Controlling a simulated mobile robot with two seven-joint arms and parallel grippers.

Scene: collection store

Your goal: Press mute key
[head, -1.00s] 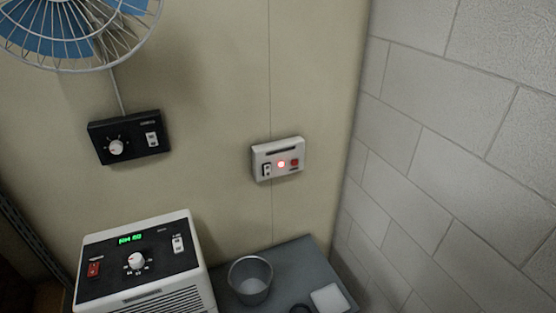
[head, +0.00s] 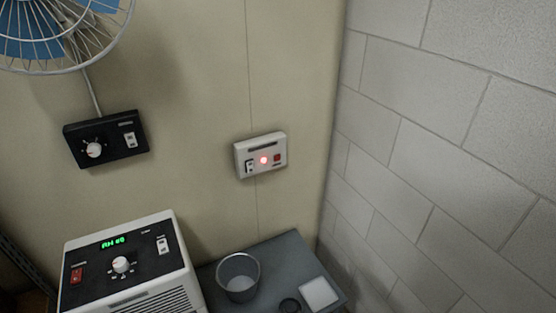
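Neither of my grippers is in view.
A black control box (head: 106,138) with a knob hangs under a blue fan (head: 45,30). A white unit (head: 125,265) with a green display stands below. A grey table (head: 290,257) holds a metal cup (head: 238,277), a dark ring and a white pad (head: 319,292). A block wall bounds the right.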

